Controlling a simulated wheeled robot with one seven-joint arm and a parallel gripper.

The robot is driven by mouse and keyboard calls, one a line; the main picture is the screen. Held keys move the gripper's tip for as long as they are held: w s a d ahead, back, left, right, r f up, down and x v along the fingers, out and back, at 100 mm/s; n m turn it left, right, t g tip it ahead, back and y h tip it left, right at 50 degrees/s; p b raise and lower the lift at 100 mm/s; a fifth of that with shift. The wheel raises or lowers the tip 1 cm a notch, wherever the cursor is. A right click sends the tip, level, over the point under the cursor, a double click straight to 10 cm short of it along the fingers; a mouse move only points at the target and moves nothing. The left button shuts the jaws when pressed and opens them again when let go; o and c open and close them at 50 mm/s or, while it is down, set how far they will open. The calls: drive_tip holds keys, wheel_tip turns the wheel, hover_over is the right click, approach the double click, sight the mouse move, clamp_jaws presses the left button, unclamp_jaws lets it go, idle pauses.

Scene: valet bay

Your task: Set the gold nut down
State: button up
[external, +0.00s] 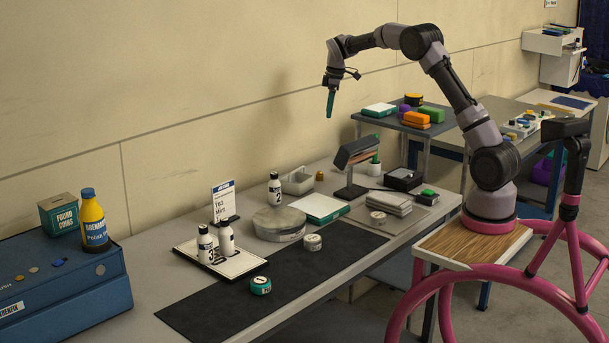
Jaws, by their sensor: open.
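A small gold-coloured object (319,176), which looks like the gold nut, rests on the grey bench (180,275) near the wall. My gripper (330,114) has teal fingers pointing down and is high above the back of the bench, well above and slightly right of the gold object. It is open, seen side-on, and nothing shows between its fingers.
A tilted block on a stand (357,150) rises below my gripper. A grey tray (297,180), a numbered bottle (275,190), a round grey disc (279,222) and a white-and-green box (319,208) stand nearby. A black mat (215,308) has free room at the front.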

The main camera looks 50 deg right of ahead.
drive_tip(key=s+a+r+m+t+y, duration=0.1)
drive_tip(key=s+a+r+m+t, duration=0.15)
drive_tip(key=s+r, duration=0.75)
drive_tip(key=s+a+r+m+t, duration=0.1)
drive_tip(key=s+a+r+m, duration=0.4)
drive_tip(key=s, duration=0.8)
drive_tip(key=s+a+f+m+t, duration=0.1)
drive_tip(key=s+m, duration=0.1)
drive_tip(key=s, duration=0.9)
drive_tip(key=s+a+f+m+t, duration=0.1)
drive_tip(key=s+a+f+m, duration=0.1)
drive_tip(key=s, duration=0.9)
drive_tip(key=shift+f+m, duration=0.15)
drive_tip(key=shift+m, duration=0.3)
